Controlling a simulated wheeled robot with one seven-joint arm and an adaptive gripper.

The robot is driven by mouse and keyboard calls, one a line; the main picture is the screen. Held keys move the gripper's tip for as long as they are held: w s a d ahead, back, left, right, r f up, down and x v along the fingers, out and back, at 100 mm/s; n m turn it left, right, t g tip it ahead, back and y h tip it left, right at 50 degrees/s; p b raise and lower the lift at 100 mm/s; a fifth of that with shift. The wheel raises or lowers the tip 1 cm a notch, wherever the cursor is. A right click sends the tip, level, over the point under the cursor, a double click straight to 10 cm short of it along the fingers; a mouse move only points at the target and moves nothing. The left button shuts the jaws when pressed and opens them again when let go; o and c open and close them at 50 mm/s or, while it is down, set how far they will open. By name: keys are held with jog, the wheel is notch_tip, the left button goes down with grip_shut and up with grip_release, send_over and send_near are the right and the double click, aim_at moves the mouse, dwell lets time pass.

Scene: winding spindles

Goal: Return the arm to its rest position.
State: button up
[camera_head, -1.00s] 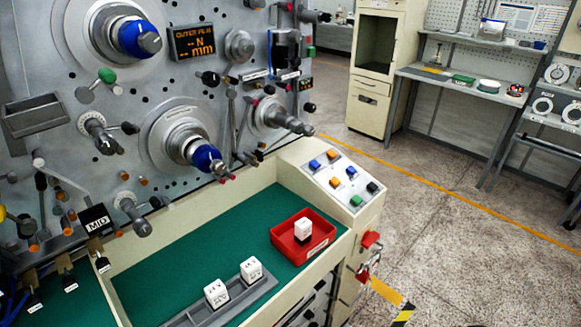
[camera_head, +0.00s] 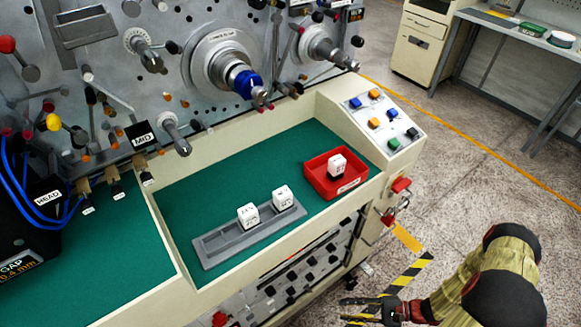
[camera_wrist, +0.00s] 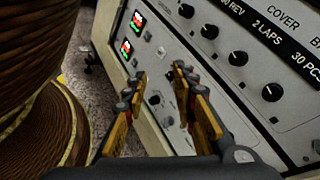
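My arm (camera_head: 500,275) shows at the lower right of the head view, beside the front of the winding machine. My gripper (camera_head: 372,308) is low over the floor there, partly cut off by the frame. In the wrist view my gripper (camera_wrist: 159,76) has its two fingers spread with a gap between them and nothing held. The fingers point at a panel with black knobs (camera_wrist: 238,58). I cannot tell the exact distance to the panel.
The green worktop (camera_head: 200,185) holds a grey rack (camera_head: 215,250) with two white blocks and a red tray (camera_head: 350,191) with one white block. A button console (camera_head: 385,120) stands at the worktop's right end. Open floor (camera_head: 460,180) lies right of the machine.

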jog(key=d+r+n+g+h+p, duration=0.1)
jog(key=d+r+n+g+h, duration=0.2)
jog(key=r, duration=0.7)
jog(key=w+d+r+n+h, duration=0.15)
jog(key=r+h, duration=0.35)
jog(key=r, duration=0.6)
jog(key=s+d+r+n+g+h+p, duration=0.1)
jog(key=d+r+n+g+h, duration=0.15)
jog(key=r, duration=0.75)
jog(key=s+a+r+n+t+h, duration=0.1)
jog(key=a+r+n+t+h, duration=0.1)
jog(key=r, duration=1)
jog(key=a+r+n+t+h+p, duration=0.1)
jog(key=a+r+n+t, duration=0.3)
jog(key=r, duration=0.9)
jog(key=a+t+h, duration=0.1)
jog(key=a+t, duration=0.1)
jog(key=t, duration=0.1)
jog(key=shift+s, duration=0.4)
